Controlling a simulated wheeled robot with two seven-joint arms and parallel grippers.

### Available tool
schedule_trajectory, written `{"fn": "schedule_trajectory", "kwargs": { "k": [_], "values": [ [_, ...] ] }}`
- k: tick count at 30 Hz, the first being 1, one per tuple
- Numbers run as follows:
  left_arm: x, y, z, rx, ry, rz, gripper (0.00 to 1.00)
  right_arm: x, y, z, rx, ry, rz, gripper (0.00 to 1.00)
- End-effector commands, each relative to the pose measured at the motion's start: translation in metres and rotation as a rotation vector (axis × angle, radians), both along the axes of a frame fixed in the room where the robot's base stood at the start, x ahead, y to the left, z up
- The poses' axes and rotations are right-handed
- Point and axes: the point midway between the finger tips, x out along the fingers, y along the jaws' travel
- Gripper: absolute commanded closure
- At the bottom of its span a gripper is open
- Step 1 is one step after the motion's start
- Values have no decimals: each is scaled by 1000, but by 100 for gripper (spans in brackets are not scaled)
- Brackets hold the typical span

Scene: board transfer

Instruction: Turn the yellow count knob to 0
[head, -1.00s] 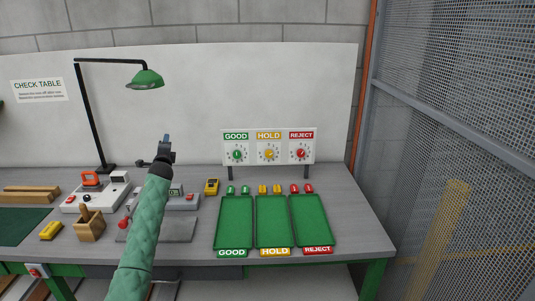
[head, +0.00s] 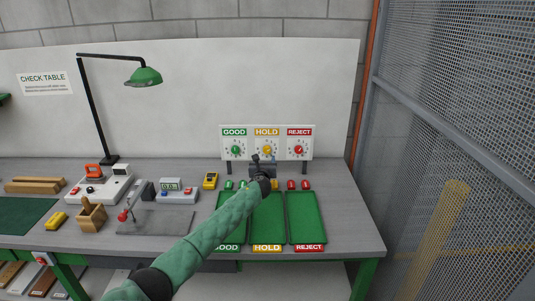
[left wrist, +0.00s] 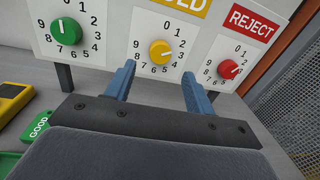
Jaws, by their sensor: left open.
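The yellow count knob (head: 267,150) is the middle of three dials on the white panel, under the HOLD sign (head: 267,132). In the left wrist view the yellow knob (left wrist: 160,53) shows between and beyond my fingers, with printed numbers around it. I cannot tell for sure which number its pointer marks. My left gripper (head: 262,160) is just in front of and below the knob. In the left wrist view its two blue fingers (left wrist: 158,75) are apart with nothing between them, and they appear short of the knob. My right gripper is not in view.
The green knob (head: 235,150) and red knob (head: 299,150) flank the yellow one. Green trays, such as the REJECT tray (head: 305,220), lie below the panel. A yellow meter (head: 210,181) lies to the left. A mesh fence (head: 450,120) stands at the right.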

Motion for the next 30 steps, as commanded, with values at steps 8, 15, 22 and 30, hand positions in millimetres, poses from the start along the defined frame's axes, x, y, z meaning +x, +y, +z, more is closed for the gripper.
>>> {"fn": "schedule_trajectory", "kwargs": {
  "k": [8,15,22,30],
  "values": [
    [34,-4,1,-2,1,0,46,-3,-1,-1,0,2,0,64],
    [54,-6,-1,-3,1,0,46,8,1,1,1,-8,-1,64],
    [61,-7,1,-4,1,-2,46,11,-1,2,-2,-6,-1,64],
    [62,-6,0,-4,1,-2,48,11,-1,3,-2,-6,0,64]
  ]
}}
